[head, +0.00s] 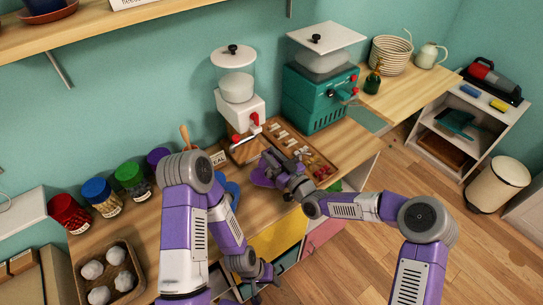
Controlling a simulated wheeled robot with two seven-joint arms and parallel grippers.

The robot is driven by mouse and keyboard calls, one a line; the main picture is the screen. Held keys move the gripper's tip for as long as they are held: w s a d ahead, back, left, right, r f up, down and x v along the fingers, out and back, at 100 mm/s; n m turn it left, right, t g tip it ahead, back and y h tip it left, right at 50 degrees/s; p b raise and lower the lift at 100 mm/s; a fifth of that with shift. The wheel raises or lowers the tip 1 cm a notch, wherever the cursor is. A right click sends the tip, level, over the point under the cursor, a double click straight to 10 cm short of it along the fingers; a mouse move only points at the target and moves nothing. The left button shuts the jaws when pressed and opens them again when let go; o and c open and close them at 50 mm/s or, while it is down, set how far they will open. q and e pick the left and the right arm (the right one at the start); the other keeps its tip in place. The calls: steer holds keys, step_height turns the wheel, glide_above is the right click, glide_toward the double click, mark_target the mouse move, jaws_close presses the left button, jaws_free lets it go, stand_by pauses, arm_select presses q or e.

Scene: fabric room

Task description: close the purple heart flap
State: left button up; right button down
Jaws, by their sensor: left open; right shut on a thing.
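A flat purple piece (261,179), which looks like the purple heart flap, shows at the tip of my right gripper (270,167), above the wooden counter. My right gripper is shut on it, and the fingers and wrist hide part of it, so its full shape and tilt cannot be told. My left gripper (264,281) is open and apart from the flap, low in the view by the front of the counter, below the yellow panel.
A blue flat piece (233,188) lies left of the purple one, partly behind my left arm. A tray of small pieces (318,161), a white-and-red dispenser (240,108) and a teal machine (320,85) stand behind. Several lidded jars (132,181) line the left.

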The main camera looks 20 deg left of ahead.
steer(key=c, duration=1)
jaws_free()
steer(key=shift+s+d+f, duration=0.15)
steer(key=shift+d+f, duration=0.1)
steer(key=shift+f, duration=0.45)
steer(key=shift+o, duration=0.2)
steer(key=shift+a, duration=0.1)
steer(key=r+v, duration=0.1)
steer(key=v, duration=0.6)
steer(key=shift+d+p, duration=0.3)
steer(key=shift+p, duration=0.05)
